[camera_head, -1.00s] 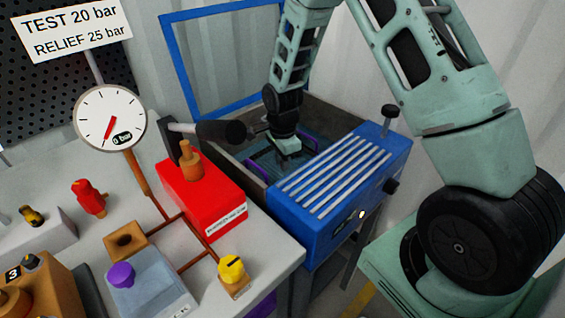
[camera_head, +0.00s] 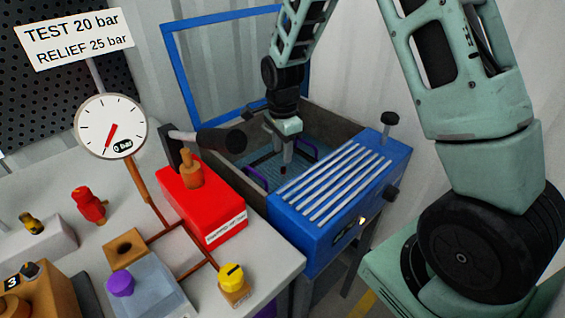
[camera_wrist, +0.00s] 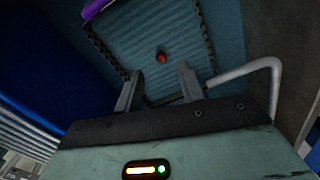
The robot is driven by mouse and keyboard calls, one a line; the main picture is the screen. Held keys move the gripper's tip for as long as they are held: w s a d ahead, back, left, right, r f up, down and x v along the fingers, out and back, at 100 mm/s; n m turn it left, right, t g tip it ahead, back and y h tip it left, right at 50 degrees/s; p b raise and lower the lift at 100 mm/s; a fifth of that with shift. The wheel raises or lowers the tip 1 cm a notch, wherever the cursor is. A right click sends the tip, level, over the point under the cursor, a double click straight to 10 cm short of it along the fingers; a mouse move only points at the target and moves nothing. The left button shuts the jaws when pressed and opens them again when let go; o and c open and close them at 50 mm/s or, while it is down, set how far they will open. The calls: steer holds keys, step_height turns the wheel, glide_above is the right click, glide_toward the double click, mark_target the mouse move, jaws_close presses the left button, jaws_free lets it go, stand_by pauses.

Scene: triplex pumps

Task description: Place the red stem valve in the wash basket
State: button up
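The wash basket (camera_wrist: 111,49) has a mesh floor and purple handles (camera_head: 307,149) and sits inside the blue-framed wash tank. A small red part (camera_wrist: 161,57), seemingly the red stem valve, rests on the basket floor in the wrist view, seen nearly end-on. My gripper (camera_head: 287,152) points down above the basket. In the wrist view my gripper (camera_wrist: 159,72) has its fingers spread with nothing between them, and the red part lies beyond the tips, apart from them.
The blue tank housing (camera_head: 335,190) with light slats stands right of the basket. A raised blue lid frame (camera_head: 176,70) is behind. On the bench are a red box (camera_head: 205,205), a gauge (camera_head: 111,126), another red-topped part (camera_head: 90,206) and a yellow-knobbed valve (camera_head: 232,280).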

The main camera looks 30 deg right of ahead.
mark_target(282, 168)
steer(key=shift+r, duration=2.15)
